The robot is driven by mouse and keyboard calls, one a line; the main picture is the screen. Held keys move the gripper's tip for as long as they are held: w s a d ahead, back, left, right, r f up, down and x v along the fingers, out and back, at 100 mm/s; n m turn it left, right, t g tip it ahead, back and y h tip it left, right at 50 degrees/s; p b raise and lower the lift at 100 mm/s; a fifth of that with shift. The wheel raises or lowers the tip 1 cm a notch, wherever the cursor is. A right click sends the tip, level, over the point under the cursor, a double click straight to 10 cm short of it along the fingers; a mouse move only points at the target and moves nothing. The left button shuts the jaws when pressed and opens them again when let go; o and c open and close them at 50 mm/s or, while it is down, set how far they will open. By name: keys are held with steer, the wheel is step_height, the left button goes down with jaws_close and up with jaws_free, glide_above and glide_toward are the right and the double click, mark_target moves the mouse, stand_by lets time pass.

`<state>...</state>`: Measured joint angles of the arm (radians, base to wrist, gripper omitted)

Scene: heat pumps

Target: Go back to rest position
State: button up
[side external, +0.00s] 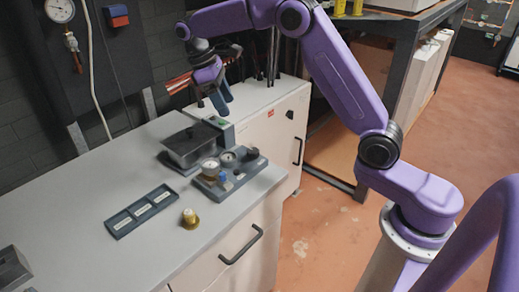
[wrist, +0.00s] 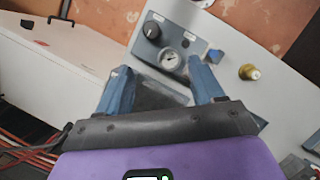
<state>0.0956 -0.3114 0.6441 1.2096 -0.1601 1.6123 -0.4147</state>
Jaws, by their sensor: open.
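My gripper (side external: 212,101) hangs over the back of the grey worktop (side external: 95,185), above and behind a dark grey box-like device. In the wrist view my gripper (wrist: 165,85) shows two blue fingers spread apart with nothing held between them. Below the fingers is a grey panel (wrist: 185,15) with a dial gauge (wrist: 169,60), a black knob (wrist: 152,30) and a blue part (wrist: 214,56). The gripper is apart from the panel. The side view shows the same panel (side external: 236,180) on the worktop.
A brass fitting (side external: 189,218) stands on the worktop, also visible in the wrist view (wrist: 249,72). A dark tray (side external: 142,211) with labelled compartments lies to its left. The dark grey box (side external: 190,146) stands behind the panel. A dark shelf frame (side external: 405,50) is at the right.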

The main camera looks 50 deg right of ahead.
steer(key=s+a+r+n+t, duration=0.1)
steer(key=s+a+n+t, duration=0.1)
steer(key=s+a, duration=0.45)
steer(key=s+d+f+n+y, duration=0.1)
steer(key=s+d+f, duration=0.1)
steer(key=s, duration=1.3)
steer(key=s+d+f+n+t+y, duration=0.1)
steer(key=s+d+f+n+y, duration=0.1)
steer(key=s, duration=1.3)
steer(key=shift+d, duration=0.7)
